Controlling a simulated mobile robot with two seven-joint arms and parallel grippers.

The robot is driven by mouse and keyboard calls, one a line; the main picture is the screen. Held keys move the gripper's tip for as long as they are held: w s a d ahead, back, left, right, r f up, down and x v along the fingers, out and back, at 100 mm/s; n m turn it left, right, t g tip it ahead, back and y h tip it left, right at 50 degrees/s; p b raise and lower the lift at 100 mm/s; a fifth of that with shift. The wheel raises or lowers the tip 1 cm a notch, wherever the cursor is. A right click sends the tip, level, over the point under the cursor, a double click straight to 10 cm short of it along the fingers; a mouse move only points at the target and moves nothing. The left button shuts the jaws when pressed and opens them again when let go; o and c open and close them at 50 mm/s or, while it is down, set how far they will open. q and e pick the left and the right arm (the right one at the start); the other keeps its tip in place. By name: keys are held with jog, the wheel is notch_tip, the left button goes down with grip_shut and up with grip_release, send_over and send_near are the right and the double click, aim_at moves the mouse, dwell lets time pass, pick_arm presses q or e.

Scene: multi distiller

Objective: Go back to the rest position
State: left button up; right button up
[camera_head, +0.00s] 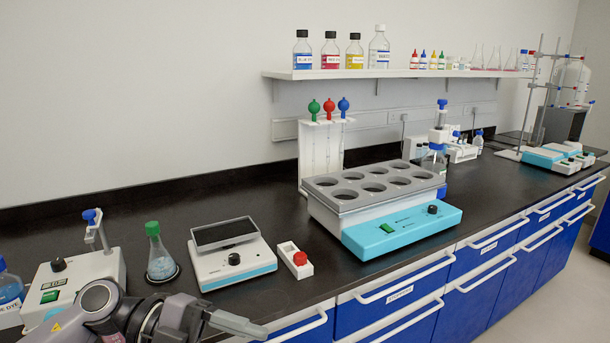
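My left arm comes in at the bottom left, in front of the bench's near edge. My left gripper (238,325) points right, low beside the scale and the blue drawers. Only one grey finger shows clearly, so I cannot tell whether it is open or shut. No held object is visible in it. My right gripper is not in view. The black bench top (265,300) stands ahead of me.
Near my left arm are a stirrer (80,275), a green-capped flask (160,255), a scale (232,255) and a small white holder with a red top (295,260). A multi-well heater (385,215) stands mid-bench. Bottles line the wall shelf (350,74). Drawer handles (400,290) protrude.

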pick_arm(q)
jog(key=w+a+f+n+t+y, duration=0.25)
jog(key=f+n+t, duration=0.35)
jog(key=n+t, duration=0.45)
jog(key=w+a+f+n+t+y, duration=0.1)
jog(key=a+f+n+t+y, duration=0.3)
jog(key=n+t, duration=0.65)
jog(key=s+a+f+n+g+y, duration=0.2)
jog(key=s+f+n+g+y, duration=0.1)
jog(key=s+f, duration=0.4)
jog(key=s+a+f+n+g+y, duration=0.2)
jog(key=s+f+n+g+y, duration=0.1)
jog(key=f, duration=0.9)
jog(key=s+n+g, duration=0.1)
jog(key=s+g, duration=0.1)
jog(key=s, duration=0.1)
jog(key=shift+s+a+p, duration=0.35)
jog(key=shift+s+a, duration=0.05)
